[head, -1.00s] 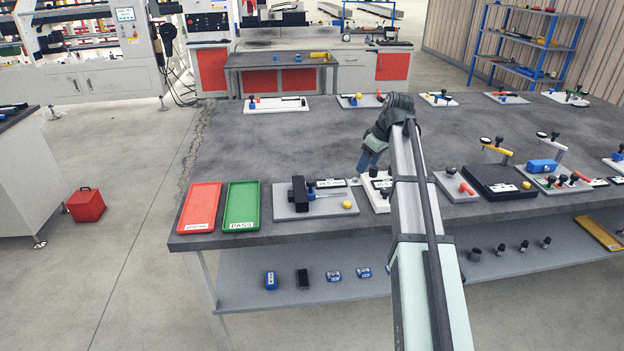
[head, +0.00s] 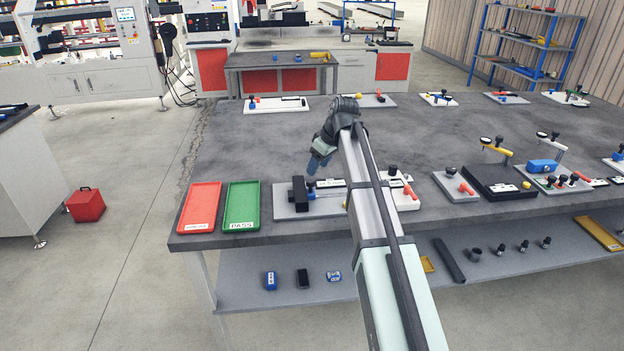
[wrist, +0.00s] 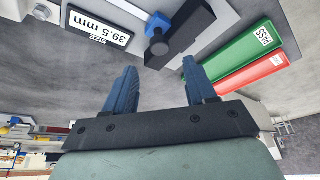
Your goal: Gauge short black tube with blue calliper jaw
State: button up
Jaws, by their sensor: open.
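The gauge fixture is a grey plate (head: 283,212) near the front edge of the table, right of the green tray. It carries a black block (head: 299,192) and a blue calliper jaw (head: 311,194) with a knob beside it. In the wrist view the blue jaw (wrist: 157,47) sits against the black block (wrist: 190,28), beyond my fingers. My gripper (wrist: 160,75) is open and empty between its blue fingers. In the head view my gripper (head: 314,168) hangs just behind and above this fixture. I cannot pick out the short black tube with certainty; a short dark cylinder (head: 475,254) stands on the lower shelf.
A green PASS tray (head: 242,205) and a red tray (head: 200,207) lie at the left front. A 39.5 mm size sign (wrist: 99,25) shows beside the jaw. Several other fixtures, including a black one (head: 490,181), stand right.

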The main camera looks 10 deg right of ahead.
aim_at(311, 181)
jog(key=shift+x, duration=3.6)
grip_shut()
jog(key=shift+d, duration=0.1)
